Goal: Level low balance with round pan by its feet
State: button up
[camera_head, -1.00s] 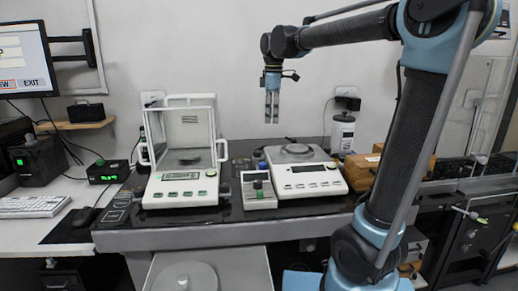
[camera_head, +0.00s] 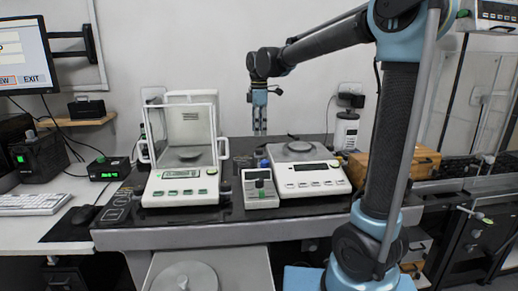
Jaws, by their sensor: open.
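The low balance with the round pan (camera_head: 316,180) stands on the dark weighing table (camera_head: 220,222), to the right of the taller balance. Its round grey pan (camera_head: 300,147) is at its back and its display and keys face the front. Its feet are too small or hidden to make out. My gripper (camera_head: 260,132) points down, open and empty, behind and to the left of the pan, with its fingertips near the back of the table. Whether it touches anything there cannot be told.
A balance with a glass draft shield (camera_head: 182,188) stands on the left. A small grey box (camera_head: 260,189) sits between the balances. A white bottle (camera_head: 346,131) and a wooden box (camera_head: 400,163) stand to the right. A monitor (camera_head: 24,58) is at far left.

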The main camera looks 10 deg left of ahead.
aim_at(259, 149)
notch_tip(259, 149, down, 8)
jog(key=shift+f, duration=0.15)
dwell(0.3)
jog(key=c, duration=1.1)
